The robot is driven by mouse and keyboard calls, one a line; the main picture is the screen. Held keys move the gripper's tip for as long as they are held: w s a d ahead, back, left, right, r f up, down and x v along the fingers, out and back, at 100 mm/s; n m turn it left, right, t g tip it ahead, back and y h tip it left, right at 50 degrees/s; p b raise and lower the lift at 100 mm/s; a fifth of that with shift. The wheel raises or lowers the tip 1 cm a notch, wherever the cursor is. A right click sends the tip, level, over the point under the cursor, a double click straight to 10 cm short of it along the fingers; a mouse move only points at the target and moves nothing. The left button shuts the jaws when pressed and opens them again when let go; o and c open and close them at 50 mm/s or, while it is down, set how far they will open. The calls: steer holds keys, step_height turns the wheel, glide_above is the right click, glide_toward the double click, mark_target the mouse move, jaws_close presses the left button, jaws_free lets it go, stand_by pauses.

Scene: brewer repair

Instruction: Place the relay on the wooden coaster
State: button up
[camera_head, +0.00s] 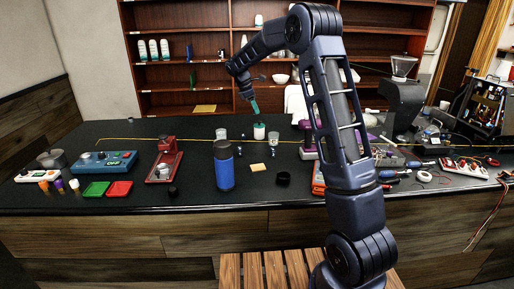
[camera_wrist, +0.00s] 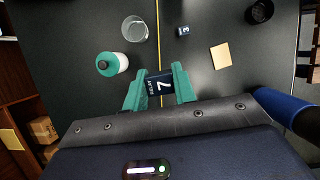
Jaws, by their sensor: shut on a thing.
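My gripper (camera_wrist: 160,88) has teal fingers, shut on a small dark blue relay (camera_wrist: 159,85) marked "RELAY" and "7". In the head view my gripper (camera_head: 254,106) is above the counter, near a white bottle with a green part; the relay is too small to make out there. The wooden coaster (camera_wrist: 221,55), a flat tan square, lies bare on the black counter, up and to the right of the relay in the wrist view. In the head view the coaster (camera_head: 258,167) lies right of the blue flask.
The white and green bottle (camera_wrist: 112,63) and a clear glass (camera_wrist: 135,28) stand left of the relay. A small dark block marked "3" (camera_wrist: 183,31) lies near the coaster. A blue flask (camera_head: 223,165) and a black ring-like item (camera_head: 283,178) flank the coaster.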

glide_above(261, 167)
steer(key=a, duration=0.1)
steer(key=shift+m, duration=0.3)
step_height(261, 167, down, 19)
steer(key=shift+w+a+f, duration=0.1)
steer(key=shift+a+f, duration=0.05)
steer(key=shift+f, duration=0.1)
steer(key=o, duration=0.9)
steer(key=shift+o, duration=0.2)
steer(key=v, duration=1.2)
